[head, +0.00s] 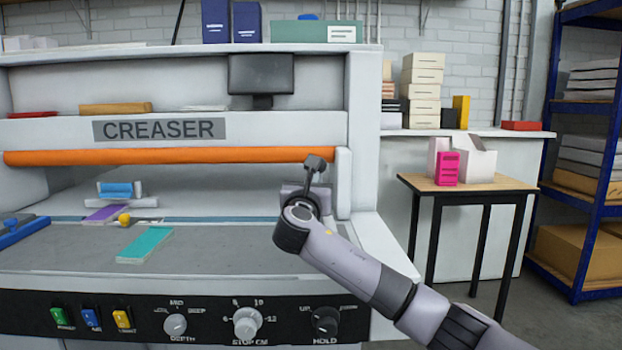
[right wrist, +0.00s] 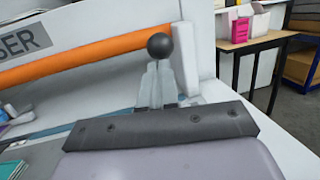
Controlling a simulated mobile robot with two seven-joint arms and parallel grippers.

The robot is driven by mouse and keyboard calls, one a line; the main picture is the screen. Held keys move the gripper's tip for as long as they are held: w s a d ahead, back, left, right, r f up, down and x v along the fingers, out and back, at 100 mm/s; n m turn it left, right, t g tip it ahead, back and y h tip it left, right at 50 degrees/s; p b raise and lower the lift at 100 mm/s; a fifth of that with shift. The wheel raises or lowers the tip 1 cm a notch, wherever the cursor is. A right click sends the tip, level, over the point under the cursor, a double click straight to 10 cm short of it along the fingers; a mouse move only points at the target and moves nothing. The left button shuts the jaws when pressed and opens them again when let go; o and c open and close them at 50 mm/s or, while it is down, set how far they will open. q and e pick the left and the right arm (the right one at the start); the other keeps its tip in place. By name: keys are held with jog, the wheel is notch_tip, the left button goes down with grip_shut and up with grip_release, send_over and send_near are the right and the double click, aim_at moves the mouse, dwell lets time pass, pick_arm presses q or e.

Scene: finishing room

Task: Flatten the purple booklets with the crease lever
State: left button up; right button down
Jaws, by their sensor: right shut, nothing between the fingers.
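A purple booklet (head: 104,213) lies on the left of the creaser bed, partly under a pale slab with a bright blue item (head: 122,189) on top. I cannot tell whether more purple booklets are there. A dark knob on a short stem, seemingly the crease lever (head: 315,163), stands at the right end of the orange bar; its round black ball shows in the right wrist view (right wrist: 160,46). My right gripper (right wrist: 158,80) is shut and empty, its fingers pointing at the lever just below the ball. I cannot tell whether they touch it. My left gripper is out of view.
A teal booklet (head: 145,245) lies on the front of the bed, with a small yellow knob (head: 124,219) behind it. A blue tool (head: 20,230) is at the left edge. The orange bar (head: 170,156) spans the machine. A side table (head: 470,186) stands right.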

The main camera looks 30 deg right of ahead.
jog(key=v, duration=1)
jog(key=shift+f, duration=0.2)
